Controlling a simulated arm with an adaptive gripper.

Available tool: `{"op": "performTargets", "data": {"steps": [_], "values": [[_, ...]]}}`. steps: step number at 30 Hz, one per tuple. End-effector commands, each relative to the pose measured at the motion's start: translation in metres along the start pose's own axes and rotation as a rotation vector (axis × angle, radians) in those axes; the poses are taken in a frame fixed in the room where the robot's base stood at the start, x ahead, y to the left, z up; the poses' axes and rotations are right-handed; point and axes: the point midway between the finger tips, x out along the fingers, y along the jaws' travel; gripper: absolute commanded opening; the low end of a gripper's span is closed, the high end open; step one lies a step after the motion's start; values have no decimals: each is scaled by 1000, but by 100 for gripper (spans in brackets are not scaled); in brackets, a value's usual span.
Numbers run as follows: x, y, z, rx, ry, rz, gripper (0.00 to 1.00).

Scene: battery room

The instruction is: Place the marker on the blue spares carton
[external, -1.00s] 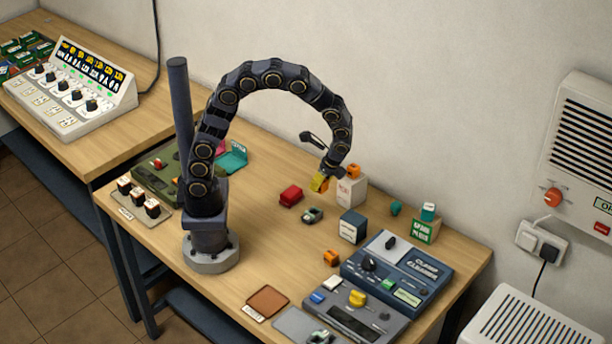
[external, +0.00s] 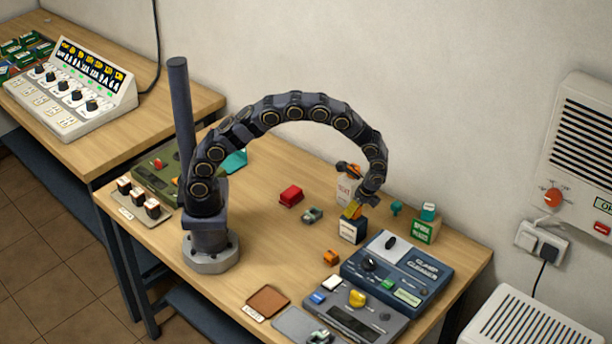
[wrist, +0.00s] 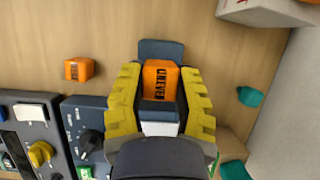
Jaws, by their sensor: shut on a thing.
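The marker, an orange block lettered "UNEVEN" (wrist: 160,80), sits between the yellow fingers of my gripper (wrist: 160,98) in the wrist view. My gripper (external: 352,211) is shut on it. The blue spares carton (external: 353,232), a dark blue box with a pale label, stands directly below the fingers in the external view. Its dark top (wrist: 161,50) shows behind the marker in the wrist view. The marker is over the carton's top; I cannot tell whether it touches it. In the external view the fingers mostly hide the marker.
A white carton (external: 346,190) stands just behind, with an orange piece (wrist: 310,1) on it. A small orange block (external: 331,257) and the blue-grey device (external: 397,270) are in front. A green box (external: 424,232) and a teal piece (external: 396,208) are to the right. A red block (external: 291,196) lies left.

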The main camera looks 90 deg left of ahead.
Motion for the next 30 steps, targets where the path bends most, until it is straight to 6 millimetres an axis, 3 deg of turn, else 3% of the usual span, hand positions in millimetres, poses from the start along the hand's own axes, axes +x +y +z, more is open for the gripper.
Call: {"op": "performTargets", "data": {"steps": [11, 12, 13, 14, 25, 30], "values": [[6, 0, -2, -2, 1, -1, 7], [6, 0, -3, -2, 1, -1, 37], [6, 0, -3, -2, 2, -2, 49], [6, 0, -3, -2, 2, -2, 55], [3, 0, -1, -2, 2, -2, 55], [-21, -1, -2, -1, 6, -5, 55]]}}
